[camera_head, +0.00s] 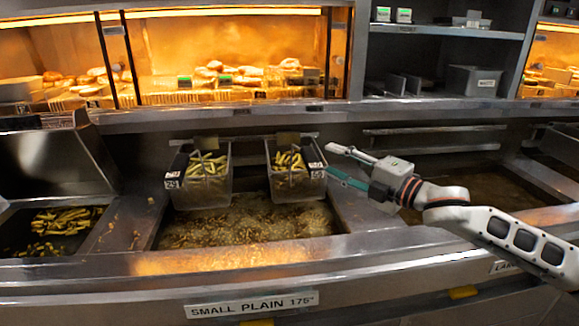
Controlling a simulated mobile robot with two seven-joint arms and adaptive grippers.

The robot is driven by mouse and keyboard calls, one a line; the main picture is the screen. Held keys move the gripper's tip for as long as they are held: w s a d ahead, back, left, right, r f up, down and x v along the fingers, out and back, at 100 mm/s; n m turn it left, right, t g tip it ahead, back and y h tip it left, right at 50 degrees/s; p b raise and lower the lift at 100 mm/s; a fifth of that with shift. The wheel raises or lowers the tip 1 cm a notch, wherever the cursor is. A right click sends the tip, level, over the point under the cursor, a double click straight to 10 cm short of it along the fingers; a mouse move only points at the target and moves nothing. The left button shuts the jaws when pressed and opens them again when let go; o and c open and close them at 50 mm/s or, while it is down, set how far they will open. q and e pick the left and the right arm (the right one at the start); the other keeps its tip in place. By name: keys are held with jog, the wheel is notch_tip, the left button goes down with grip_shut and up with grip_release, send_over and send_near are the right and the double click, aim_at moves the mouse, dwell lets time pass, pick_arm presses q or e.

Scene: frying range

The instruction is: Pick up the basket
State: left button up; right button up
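Two wire baskets with fries in them hang side by side above the bubbling oil: the left basket (201,196) and the right basket (298,189). Each has a small numbered tag on its side. My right gripper (332,160) comes in from the right with its fingertips close to the right side of the right basket. Its fingers are apart, with nothing seen between them. I cannot tell whether a fingertip touches the basket. My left gripper is not in view.
The fryer vat (250,222) lies under the baskets, with a steel front ledge (250,258) before it. A bin of fries (62,222) is at the left. A second vat (445,185) is behind my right arm. Heated shelves (215,62) with food line the back.

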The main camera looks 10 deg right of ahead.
aim_at(312, 152)
jog(key=x, duration=0.4)
jog(key=a+p+x, duration=0.1)
jog(key=x, duration=0.1)
jog(key=shift+s+a+r, duration=0.1)
jog(key=shift+r, duration=0.1)
jog(key=shift+w+a+f, duration=0.1)
jog(key=shift+w+a, duration=0.05)
jog(key=shift+w, duration=0.15)
grip_shut()
